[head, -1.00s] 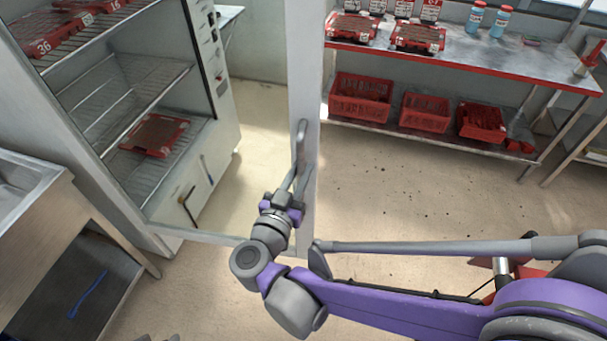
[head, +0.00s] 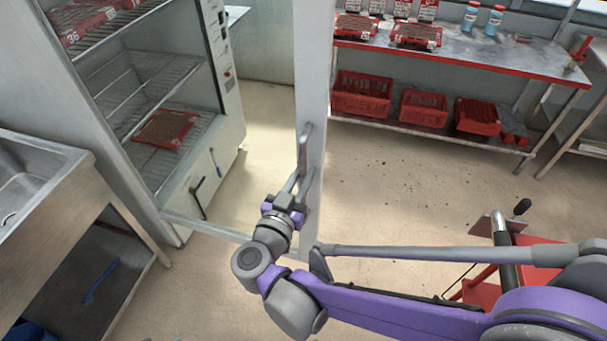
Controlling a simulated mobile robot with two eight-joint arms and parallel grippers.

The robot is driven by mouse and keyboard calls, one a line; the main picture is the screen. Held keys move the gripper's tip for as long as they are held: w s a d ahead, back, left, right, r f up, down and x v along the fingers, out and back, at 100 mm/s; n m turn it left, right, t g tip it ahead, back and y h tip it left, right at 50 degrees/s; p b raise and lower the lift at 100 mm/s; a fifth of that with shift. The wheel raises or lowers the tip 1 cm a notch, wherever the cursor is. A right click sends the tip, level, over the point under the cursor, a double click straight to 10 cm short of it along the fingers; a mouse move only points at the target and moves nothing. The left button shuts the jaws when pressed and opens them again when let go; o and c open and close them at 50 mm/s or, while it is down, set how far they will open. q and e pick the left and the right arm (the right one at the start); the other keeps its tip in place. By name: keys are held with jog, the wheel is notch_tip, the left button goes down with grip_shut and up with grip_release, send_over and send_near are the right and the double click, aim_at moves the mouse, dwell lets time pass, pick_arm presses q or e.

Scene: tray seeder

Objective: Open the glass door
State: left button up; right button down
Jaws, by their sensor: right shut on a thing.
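The glass door (head: 313,90) has a pale grey frame and a clear pane. It stands ajar, its free edge swung out from the tall cabinet (head: 232,125), whose wire shelves show through the pane. A grey vertical bar handle (head: 303,150) sits on the door's free-edge post. My right gripper (head: 297,184) is shut on the lower part of this handle; its fingertips are small and partly overlap the bar. My left gripper is out of view.
Red seed trays (head: 165,129) lie on the cabinet shelves. A metal sink bench (head: 75,195) stands at left. A red-edged table (head: 480,65) with red crates (head: 361,95) below is at the back. A red cart (head: 480,294) is at lower right. The middle floor is clear.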

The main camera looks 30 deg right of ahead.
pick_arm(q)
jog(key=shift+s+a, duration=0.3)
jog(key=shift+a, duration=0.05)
pick_arm(e)
jog(key=shift+s+a, duration=0.25)
jog(key=shift+a, duration=0.15)
jog(key=c, duration=0.8)
grip_release()
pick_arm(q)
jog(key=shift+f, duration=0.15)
pick_arm(e)
jog(key=v, duration=1.1)
jog(key=shift+d, duration=0.15)
